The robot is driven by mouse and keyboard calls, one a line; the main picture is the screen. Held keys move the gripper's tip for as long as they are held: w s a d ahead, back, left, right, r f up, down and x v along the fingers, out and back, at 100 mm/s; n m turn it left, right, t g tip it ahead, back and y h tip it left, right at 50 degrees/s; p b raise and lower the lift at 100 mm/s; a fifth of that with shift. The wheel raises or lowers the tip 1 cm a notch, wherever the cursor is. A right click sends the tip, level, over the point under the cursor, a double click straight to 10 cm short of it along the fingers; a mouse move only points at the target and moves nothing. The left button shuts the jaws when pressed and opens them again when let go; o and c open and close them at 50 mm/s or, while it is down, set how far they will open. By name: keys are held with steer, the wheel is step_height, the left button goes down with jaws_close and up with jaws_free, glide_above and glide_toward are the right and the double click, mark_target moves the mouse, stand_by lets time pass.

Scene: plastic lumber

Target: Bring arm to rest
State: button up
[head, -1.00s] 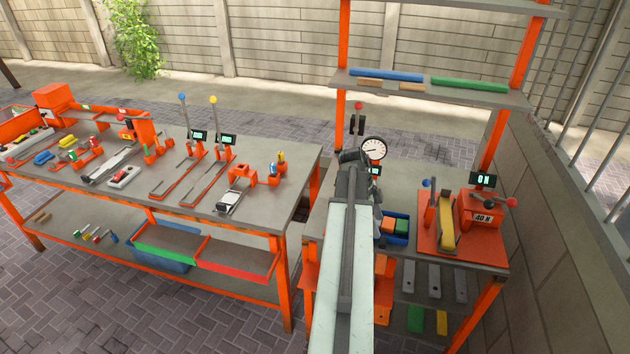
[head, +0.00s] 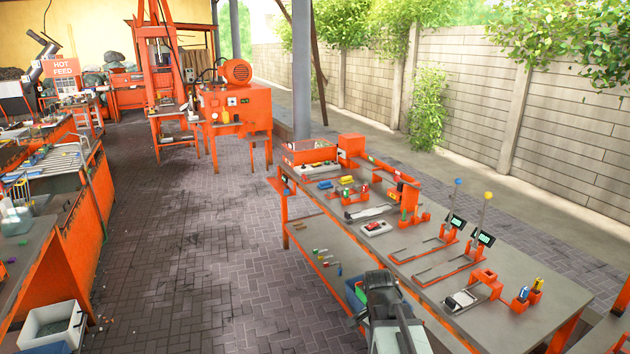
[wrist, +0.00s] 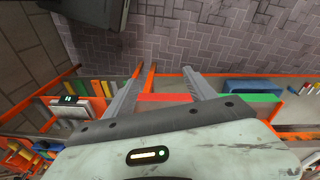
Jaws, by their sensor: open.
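My arm (head: 390,318) shows at the bottom of the head view, reaching forward beside the front edge of the long workbench (head: 540,290). My gripper (wrist: 164,72) shows in the wrist view with its two grey fingers spread apart and nothing between them. In the head view the fingers cannot be made out.
Levers, gauges and small tools stand on the long bench. An orange machine (head: 235,105) stands farther back. An orange bench (head: 85,215) and a white crate (head: 52,325) are at the left. The paved floor (head: 200,250) between the benches is open.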

steer(key=s+a+n+y, duration=0.1)
steer(key=a+n, duration=0.5)
steer(key=n, duration=0.5)
steer(key=shift+s+y, duration=0.3)
steer(key=shift+s, duration=0.1)
steer(key=shift+f, duration=0.1)
